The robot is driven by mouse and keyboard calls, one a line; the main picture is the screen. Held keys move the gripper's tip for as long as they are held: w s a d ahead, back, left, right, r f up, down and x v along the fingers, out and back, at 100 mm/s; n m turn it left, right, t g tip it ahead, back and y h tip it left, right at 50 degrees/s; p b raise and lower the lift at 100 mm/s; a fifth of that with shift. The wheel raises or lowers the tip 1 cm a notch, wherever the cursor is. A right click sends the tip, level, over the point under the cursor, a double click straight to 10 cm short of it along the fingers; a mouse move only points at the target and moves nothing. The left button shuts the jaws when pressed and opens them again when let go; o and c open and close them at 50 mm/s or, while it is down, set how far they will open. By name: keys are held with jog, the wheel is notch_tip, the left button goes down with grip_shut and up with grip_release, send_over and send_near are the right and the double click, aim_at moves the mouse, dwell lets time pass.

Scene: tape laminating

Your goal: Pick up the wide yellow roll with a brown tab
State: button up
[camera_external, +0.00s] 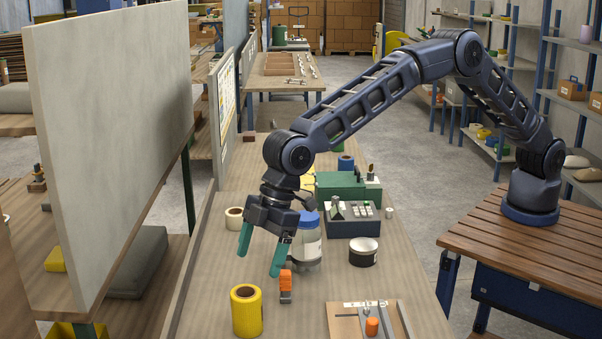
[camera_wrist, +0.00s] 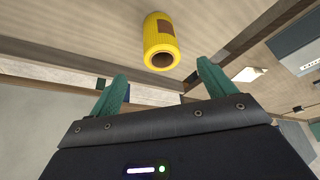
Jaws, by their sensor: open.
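The wide yellow roll (camera_external: 247,315) stands upright on the bench near its front left, with its dark hollow core facing up. In the wrist view the yellow roll (camera_wrist: 153,38) lies beyond the fingertips, and its brown tab (camera_wrist: 166,27) shows on its side. The tab does not show in the external view. My gripper (camera_external: 259,262) is open and empty, with its green fingers pointing down. It is above and a little behind the roll, apart from it. In the wrist view my gripper (camera_wrist: 161,74) has a clear gap between its fingers.
An orange-topped dispenser (camera_external: 285,285) stands right of the roll. A blue-lidded jar (camera_external: 305,245) and a dark round tin (camera_external: 363,252) are behind it. A white roll (camera_external: 234,218) is at the back left. A board with tools (camera_external: 347,325) lies front right. A tall panel (camera_external: 110,140) borders the left.

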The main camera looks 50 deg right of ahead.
aim_at(254, 287)
jog(key=x, duration=0.5)
jog(key=shift+a+x, duration=0.2)
jog(key=shift+x, duration=1.2)
jog(key=shift+a+x, duration=0.2)
jog(key=shift+x, duration=1.2)
jog(key=shift+s+r, duration=0.1)
jog(key=shift+r, duration=0.05)
jog(key=c, duration=1.1)
jog(key=shift+r, duration=0.1)
